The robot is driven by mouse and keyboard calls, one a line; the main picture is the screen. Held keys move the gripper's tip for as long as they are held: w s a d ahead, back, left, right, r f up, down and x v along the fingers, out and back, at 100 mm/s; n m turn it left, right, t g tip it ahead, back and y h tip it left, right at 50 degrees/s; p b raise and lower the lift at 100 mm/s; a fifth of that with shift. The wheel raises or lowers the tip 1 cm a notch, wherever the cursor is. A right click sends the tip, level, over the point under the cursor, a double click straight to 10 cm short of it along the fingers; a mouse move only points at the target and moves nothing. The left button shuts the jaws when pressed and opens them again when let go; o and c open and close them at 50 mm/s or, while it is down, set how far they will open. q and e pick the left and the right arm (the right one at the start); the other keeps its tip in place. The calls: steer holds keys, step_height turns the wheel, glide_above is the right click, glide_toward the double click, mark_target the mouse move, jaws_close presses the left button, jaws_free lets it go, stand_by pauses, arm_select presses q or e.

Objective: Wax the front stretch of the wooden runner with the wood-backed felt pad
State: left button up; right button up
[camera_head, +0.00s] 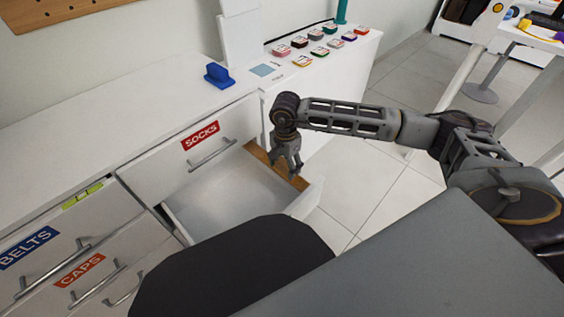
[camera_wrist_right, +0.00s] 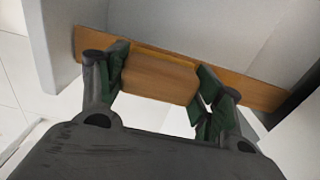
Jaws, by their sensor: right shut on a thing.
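The wooden runner (camera_head: 259,153) is a brown strip along the right side of the open white drawer (camera_head: 228,196). It also shows in the right wrist view (camera_wrist_right: 258,92), running across behind the fingers. My right gripper (camera_head: 288,166) is over the runner with fingers pointing down. In the right wrist view, its green-lined fingers (camera_wrist_right: 161,88) are shut on the wood-backed felt pad (camera_wrist_right: 157,77), of which a plain wooden block face shows. The pad lies against or very near the runner; I cannot tell if its felt side touches. My left gripper is not in view.
The drawer front with the SOCKS label (camera_head: 200,135) is above the open drawer. Closed drawers labelled BELTS (camera_head: 28,247) and CAPS (camera_head: 79,270) are at left. A blue block-like item (camera_head: 218,75) and several coloured tins (camera_head: 315,34) stand on the white top.

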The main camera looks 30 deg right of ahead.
steer(key=shift+s+d, duration=0.15)
steer(key=shift+s, duration=0.35)
steer(key=shift+s+d, duration=0.25)
steer(key=shift+s, duration=0.45)
steer(key=shift+s+d, duration=0.25)
steer(key=shift+s, duration=0.45)
steer(key=shift+w+a+b, duration=0.25)
steer(key=shift+w, duration=0.5)
steer(key=shift+w+a+b, duration=0.2)
steer(key=shift+w+a, duration=0.05)
steer(key=shift+w, duration=0.45)
steer(key=shift+w+a+b, duration=0.25)
steer(key=shift+w, duration=0.45)
steer(key=shift+w+a+b, duration=0.25)
steer(key=shift+w, duration=0.45)
steer(key=shift+w, duration=0.15)
